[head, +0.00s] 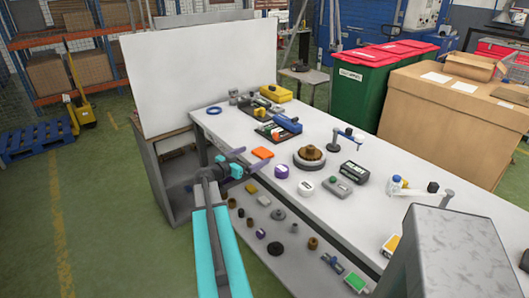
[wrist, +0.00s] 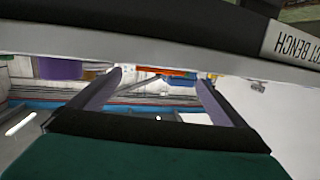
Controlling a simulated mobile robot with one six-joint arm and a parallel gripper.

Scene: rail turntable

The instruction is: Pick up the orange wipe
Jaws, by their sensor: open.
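The orange wipe (head: 262,153) lies flat on the white bench top near its front edge, left of the purple pot (head: 282,171) in the head view. My gripper (head: 252,165) is just off the bench's front edge, close to the wipe and apart from it as far as I can tell. Its purple fingers are spread. In the wrist view, which looks upside down, a thin orange strip, likely the wipe (wrist: 168,72), shows beyond and between the open fingertips (wrist: 160,78). Nothing is held between the fingers.
The bench (head: 225,128) carries a brown round part on a dark base (head: 309,158), a white round tin (head: 306,188) and a blue-and-black tool (head: 286,124). A lower shelf (head: 300,265) holds several small parts. A white board (head: 200,75) stands at the left.

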